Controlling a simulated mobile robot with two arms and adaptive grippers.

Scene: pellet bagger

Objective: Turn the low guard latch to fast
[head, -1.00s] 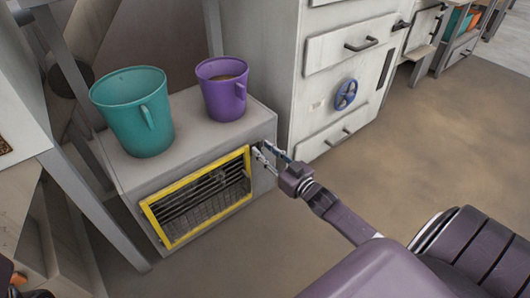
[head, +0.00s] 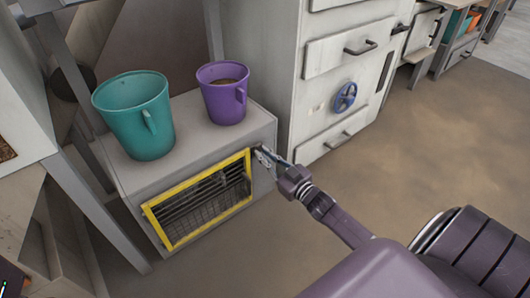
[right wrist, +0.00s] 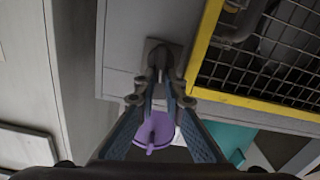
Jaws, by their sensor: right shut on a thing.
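The low guard latch (right wrist: 160,50) is a small dark grey fitting on the grey box's front, beside the upper right corner of the yellow-framed mesh guard (head: 200,205) in the head view. My right gripper (right wrist: 160,85) is shut on the latch, its fingertips closed around the narrow part. In the head view my right gripper (head: 268,158) reaches the latch from the right and hides most of it. The exact angle of the latch is hard to tell. The guard sits flat against the box opening. My left gripper is not in view.
A teal mug (head: 135,115) and a purple mug (head: 223,95) with brown contents stand on the grey box (head: 190,130). The floor (head: 440,140) on the right is clear.

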